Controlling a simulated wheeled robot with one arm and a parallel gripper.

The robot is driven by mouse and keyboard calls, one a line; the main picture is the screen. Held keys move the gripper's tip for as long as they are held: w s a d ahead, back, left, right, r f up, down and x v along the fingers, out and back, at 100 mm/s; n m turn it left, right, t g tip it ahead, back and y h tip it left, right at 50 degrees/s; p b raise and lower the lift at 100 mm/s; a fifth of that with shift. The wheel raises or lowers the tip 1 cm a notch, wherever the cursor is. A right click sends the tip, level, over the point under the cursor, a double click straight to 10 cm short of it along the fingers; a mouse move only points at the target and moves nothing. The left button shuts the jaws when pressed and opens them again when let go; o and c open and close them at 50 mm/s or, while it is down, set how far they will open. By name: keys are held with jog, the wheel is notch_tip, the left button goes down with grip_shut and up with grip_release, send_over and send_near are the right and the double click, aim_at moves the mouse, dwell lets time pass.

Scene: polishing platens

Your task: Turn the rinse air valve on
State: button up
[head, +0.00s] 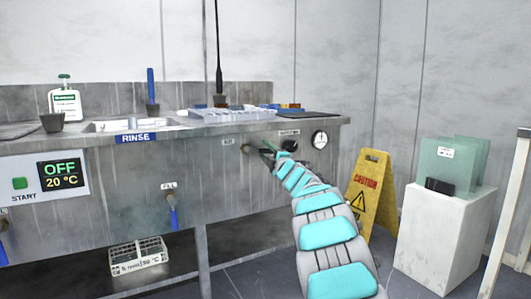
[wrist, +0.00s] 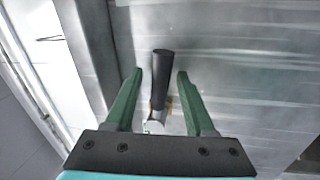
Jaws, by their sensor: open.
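In the wrist view a valve with a black lever handle (wrist: 160,78) shows against the steel panel, with a bit of brass and a silver body below it. My gripper (wrist: 161,73) is open. Its two green fingers stand on either side of the black handle, with a gap visible on both sides. In the head view my gripper (head: 266,151) is at the front panel of the rinse bench, right of a small label (head: 228,142) that seems to read AIR. The valve is mostly hidden there by my gripper and arm.
A black knob (head: 290,146) and a round gauge (head: 319,139) sit just right of my gripper. A blue-handled FILL valve (head: 172,212) is lower left. A yellow caution sign (head: 367,190) and a white pedestal (head: 440,235) with glass plates stand to the right.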

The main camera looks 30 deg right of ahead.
jog(key=shift+s, duration=0.1)
jog(key=s+f, duration=0.1)
jog(key=s, duration=0.6)
jog(key=shift+s+f, duration=0.25)
jog(key=shift+d, duration=0.1)
dwell(0.4)
